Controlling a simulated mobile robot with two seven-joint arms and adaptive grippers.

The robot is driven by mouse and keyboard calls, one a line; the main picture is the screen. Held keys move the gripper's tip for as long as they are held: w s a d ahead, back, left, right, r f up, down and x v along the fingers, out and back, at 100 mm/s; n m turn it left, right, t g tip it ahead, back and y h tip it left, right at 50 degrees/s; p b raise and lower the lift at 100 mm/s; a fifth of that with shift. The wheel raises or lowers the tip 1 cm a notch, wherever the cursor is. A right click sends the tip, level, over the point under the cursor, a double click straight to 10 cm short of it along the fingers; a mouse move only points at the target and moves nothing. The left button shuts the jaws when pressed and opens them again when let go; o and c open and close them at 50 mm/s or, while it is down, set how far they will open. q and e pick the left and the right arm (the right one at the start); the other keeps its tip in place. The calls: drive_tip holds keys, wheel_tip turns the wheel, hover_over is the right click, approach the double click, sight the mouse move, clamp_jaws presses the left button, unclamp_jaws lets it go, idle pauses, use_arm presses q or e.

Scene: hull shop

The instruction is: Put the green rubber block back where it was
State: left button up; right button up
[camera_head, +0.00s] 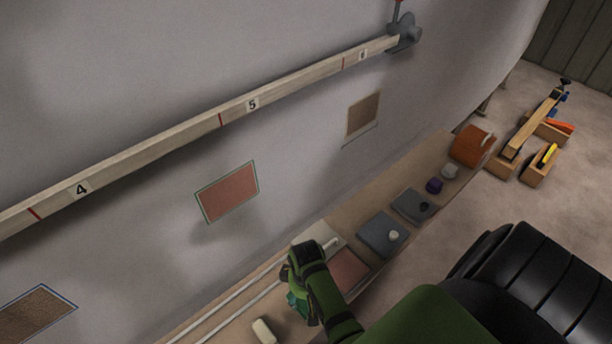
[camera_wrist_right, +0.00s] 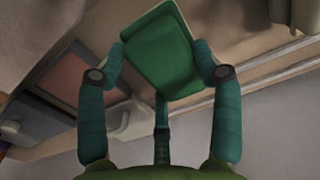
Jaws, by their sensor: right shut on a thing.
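The green rubber block (camera_wrist_right: 160,48) is held between the teal fingers of my right gripper (camera_wrist_right: 159,60) in the right wrist view. It looks like a flat slab with a paler green edge. In the head view my right gripper (camera_head: 300,291) is over the near part of the long plank shelf (camera_head: 283,268) at the foot of the hull wall. The block is mostly hidden there by the gripper, and I cannot tell whether it touches the shelf. My left gripper is not in view.
A cream block (camera_head: 264,331), a pinkish sheet (camera_head: 348,270), grey pads (camera_head: 381,236) (camera_head: 412,205), a purple piece (camera_head: 434,185) and an orange item (camera_head: 470,146) lie along the shelf. The hull carries a numbered batten (camera_head: 170,143) and a pink patch (camera_head: 229,193).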

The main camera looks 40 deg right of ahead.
drive_tip(key=shift+f, duration=2)
drive_tip(key=shift+f+b, duration=0.1)
drive_tip(key=shift+b, duration=0.2)
drive_tip(key=o, duration=1.1)
drive_tip(key=shift+c, duration=0.2)
wheel_tip(320, 180, up, 12)
drive_tip(key=shift+r+p, duration=0.15)
drive_tip(key=shift+p, duration=0.85)
